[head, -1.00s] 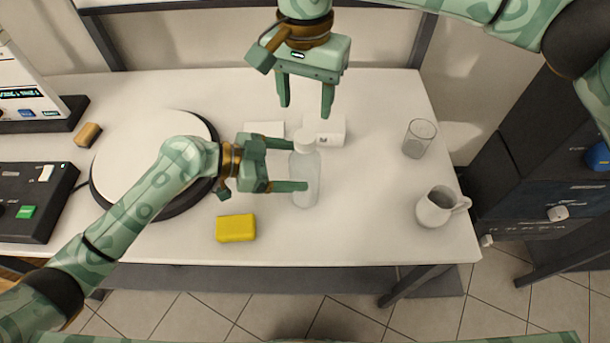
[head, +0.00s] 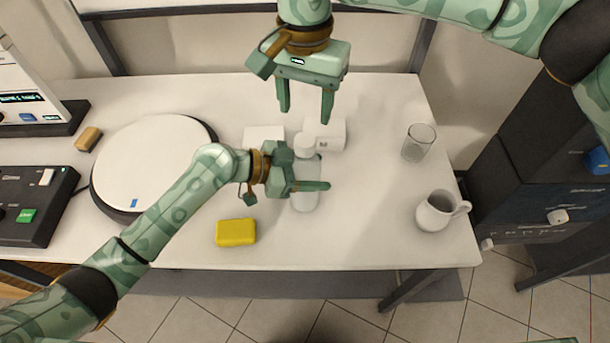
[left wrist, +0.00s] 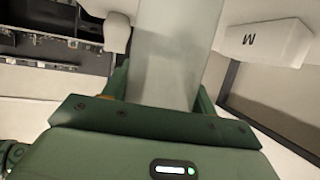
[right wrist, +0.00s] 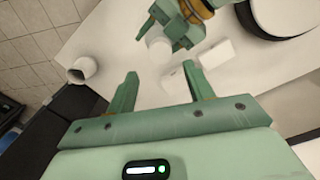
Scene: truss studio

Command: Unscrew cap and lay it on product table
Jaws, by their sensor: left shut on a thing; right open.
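A clear, frosted bottle (head: 305,200) stands upright on the white table (head: 375,215) with a white cap (head: 304,146) on its top. My left gripper (head: 308,172) is shut around the bottle's body from the left, below the cap. In the left wrist view the bottle (left wrist: 172,55) fills the space between the fingers; the cap is out of that picture. My right gripper (head: 306,115) is open and empty, pointing down above and behind the cap. The right wrist view shows the cap (right wrist: 158,48) beyond its open fingers.
A small white box (head: 328,134) stands close behind the bottle, and a flat white piece (head: 262,134) lies left of it. A yellow block (head: 236,232), a round white plate (head: 140,165), a glass (head: 418,143) and a mug (head: 436,210) are on the table. The front right is clear.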

